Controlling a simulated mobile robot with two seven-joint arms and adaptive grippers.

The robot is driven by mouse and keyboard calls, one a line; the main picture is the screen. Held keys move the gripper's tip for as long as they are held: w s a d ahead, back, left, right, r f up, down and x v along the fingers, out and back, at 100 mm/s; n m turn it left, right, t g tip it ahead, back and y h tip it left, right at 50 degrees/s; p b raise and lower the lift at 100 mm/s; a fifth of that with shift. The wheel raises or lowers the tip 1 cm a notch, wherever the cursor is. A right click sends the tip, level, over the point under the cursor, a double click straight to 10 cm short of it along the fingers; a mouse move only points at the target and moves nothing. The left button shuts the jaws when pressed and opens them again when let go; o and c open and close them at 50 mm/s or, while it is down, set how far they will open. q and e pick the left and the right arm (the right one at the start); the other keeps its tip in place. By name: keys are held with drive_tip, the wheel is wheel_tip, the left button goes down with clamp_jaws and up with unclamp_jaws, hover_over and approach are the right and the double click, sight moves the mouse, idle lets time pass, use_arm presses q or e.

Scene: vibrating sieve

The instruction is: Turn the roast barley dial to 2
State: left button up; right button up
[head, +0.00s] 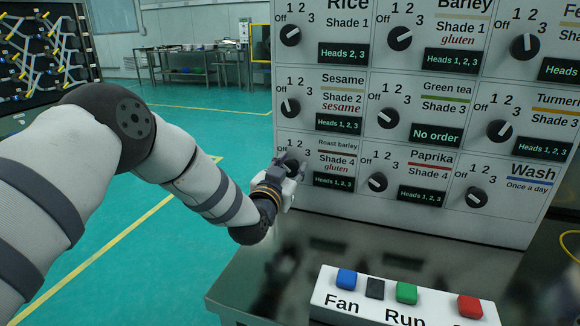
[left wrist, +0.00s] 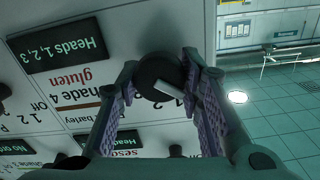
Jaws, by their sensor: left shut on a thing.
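The roast barley dial (head: 291,164) is a black round knob in the lower left of the grey panel (head: 300,115), mostly covered by my gripper in the head view. Its digits 1, 2 and 3 are printed above it. My left gripper (head: 283,176) is at this dial, its fingers closed on it. In the left wrist view the dial (left wrist: 158,72) lies between the tips of the two purple-padded fingers (left wrist: 162,88). A white mark on the dial face shows there; which number it points to, I cannot tell. My right gripper is not in view.
The Sesame dial (head: 290,108) is just above and the Paprika dial (head: 377,182) is to the right. Below, a white button box (head: 335,298) with blue, black, green and red buttons sits on a dark table (head: 240,282). Open green floor (head: 110,205) lies left.

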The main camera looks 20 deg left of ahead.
use_arm(q)
drive_tip(key=m, duration=0.2)
drive_tip(key=shift+d+r+m+p, duration=0.15)
drive_tip(key=shift+m+p, duration=0.15)
drive_tip(key=shift+m, duration=0.1)
drive_tip(key=m, duration=0.4)
drive_tip(key=shift+f+m+p, duration=0.2)
drive_tip(key=shift+m+p, duration=0.1)
drive_tip(key=m, duration=0.3)
drive_tip(key=shift+f, duration=0.1)
drive_tip(key=shift+m, duration=1.7)
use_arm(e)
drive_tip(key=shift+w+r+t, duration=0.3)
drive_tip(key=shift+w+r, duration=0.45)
use_arm(q)
drive_tip(key=o, duration=1.1)
drive_tip(key=shift+o, duration=0.2)
